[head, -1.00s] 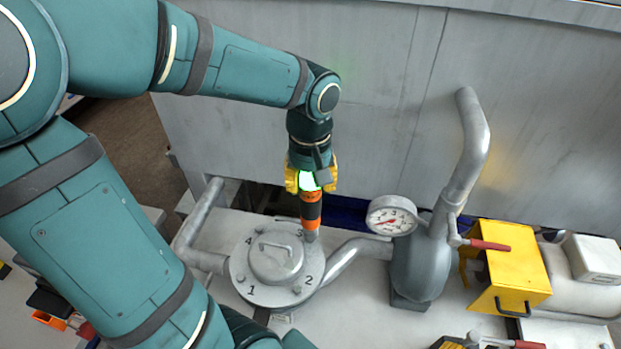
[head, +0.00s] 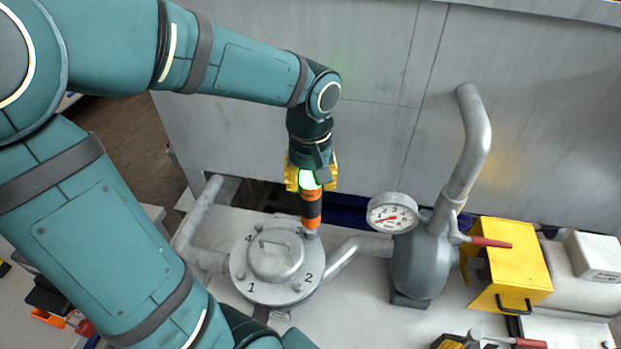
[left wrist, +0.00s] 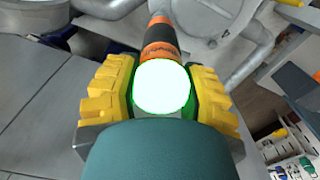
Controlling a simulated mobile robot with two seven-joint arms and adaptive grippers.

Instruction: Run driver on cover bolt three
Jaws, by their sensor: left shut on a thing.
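The round grey cover (head: 262,285) has a raised handle in its middle and painted numbers 1, 2 and 4 near bolts at its rim. My left gripper (head: 311,180) is shut on the orange and black driver (head: 312,211), which points down at the far right of the cover. My right gripper is not in view.
A pressure gauge (head: 392,213) and a grey pump body (head: 419,264) with a tall pipe (head: 470,150) stand right of the cover. A yellow box (head: 515,262) is farther right. Pipes join the cover on both sides. A grey wall rises behind.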

